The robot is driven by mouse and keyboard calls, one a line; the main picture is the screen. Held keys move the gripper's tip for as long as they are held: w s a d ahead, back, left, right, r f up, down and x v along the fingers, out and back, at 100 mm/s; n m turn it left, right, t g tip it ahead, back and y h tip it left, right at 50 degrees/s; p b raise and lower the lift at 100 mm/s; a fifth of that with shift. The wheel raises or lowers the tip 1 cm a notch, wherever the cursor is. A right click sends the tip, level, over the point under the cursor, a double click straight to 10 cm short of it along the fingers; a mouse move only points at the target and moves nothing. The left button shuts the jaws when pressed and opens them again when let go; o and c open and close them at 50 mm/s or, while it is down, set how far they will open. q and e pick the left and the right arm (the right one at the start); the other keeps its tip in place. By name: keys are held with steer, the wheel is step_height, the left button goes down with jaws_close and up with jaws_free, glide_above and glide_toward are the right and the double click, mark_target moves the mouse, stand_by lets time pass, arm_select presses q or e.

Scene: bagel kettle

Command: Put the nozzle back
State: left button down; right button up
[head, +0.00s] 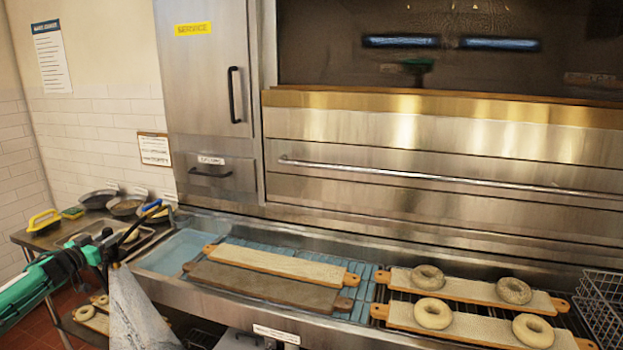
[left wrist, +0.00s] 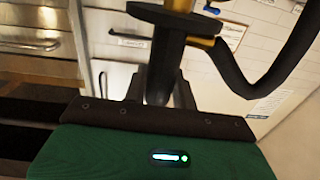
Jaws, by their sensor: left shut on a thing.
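My left gripper (head: 110,246) comes in from the left, above the left end of the counter. It is shut on the nozzle, a black piece with a curved black handle or hose (head: 138,222) and a blue part at its upper end. In the left wrist view the nozzle (left wrist: 168,52) stands between the fingers, with a round black flange, brass-coloured parts and a thick black hose curving right. The gripper hides part of the nozzle. Its resting place cannot be made out. My right gripper is not in view.
A water-filled trough (head: 176,252) lies right of my gripper. Long boards (head: 290,264) lie beside it, and boards with bagels (head: 460,288) lie further right. A steel oven (head: 420,160) stands behind.

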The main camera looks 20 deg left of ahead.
arm_select(q)
steer(key=shift+s+d, duration=0.15)
steer(key=shift+d, duration=0.15)
steer(key=shift+w+d+f, duration=0.45)
steer(key=shift+d, duration=0.2)
steer(key=shift+s+d+r, duration=0.1)
steer(key=shift+s+d, duration=0.15)
steer(key=shift+s, duration=0.05)
steer(key=s+d+f, duration=0.3)
steer(key=s+d, duration=0.4)
steer(key=d, duration=1.2)
steer(key=s+d+f, duration=0.3)
steer(key=s+d, duration=0.4)
steer(key=d, duration=1.2)
steer(key=s+d+f, duration=0.4)
steer(key=s+d, duration=0.4)
steer(key=d, duration=1.1)
steer(key=shift+d, duration=0.3)
steer(key=shift+s, duration=0.1)
